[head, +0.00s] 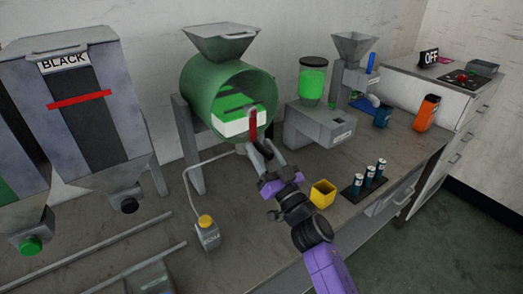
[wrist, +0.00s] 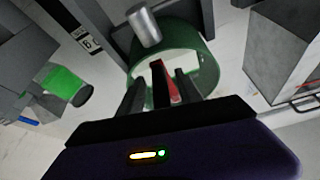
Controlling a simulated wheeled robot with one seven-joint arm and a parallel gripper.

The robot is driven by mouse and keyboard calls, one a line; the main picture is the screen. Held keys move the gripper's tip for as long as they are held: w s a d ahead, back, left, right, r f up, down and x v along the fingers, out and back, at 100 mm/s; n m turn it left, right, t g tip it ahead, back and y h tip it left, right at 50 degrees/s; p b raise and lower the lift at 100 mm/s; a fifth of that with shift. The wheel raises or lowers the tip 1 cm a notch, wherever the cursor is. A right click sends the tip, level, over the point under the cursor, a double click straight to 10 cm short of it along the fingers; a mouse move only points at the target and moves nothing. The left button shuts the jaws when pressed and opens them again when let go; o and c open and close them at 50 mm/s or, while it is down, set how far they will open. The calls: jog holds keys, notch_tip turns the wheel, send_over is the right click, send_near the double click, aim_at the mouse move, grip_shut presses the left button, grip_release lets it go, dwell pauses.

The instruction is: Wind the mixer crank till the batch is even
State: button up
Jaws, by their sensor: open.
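The mixer is a green drum (head: 200,80) lying on its side in a grey stand, with a hopper on top. Inside it, white material (head: 230,126) and bright green material (head: 240,103) show as separate patches. The red crank handle (head: 253,124) stands upright at the drum's open front. My gripper (head: 257,150) is open just below and in front of the handle. In the wrist view the red handle (wrist: 168,84) shows between the two open fingers (wrist: 158,88); I cannot tell whether they touch it. The drum rim (wrist: 208,68) is behind it.
A switch box with a yellow button (head: 206,221) stands at front left, wired towards the mixer. A grey scale (head: 318,128) carries a green jar (head: 312,82). A BLACK bin (head: 85,95) is left.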

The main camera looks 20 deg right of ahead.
jog(key=shift+w, duration=0.1)
grip_shut()
dwell(1.4)
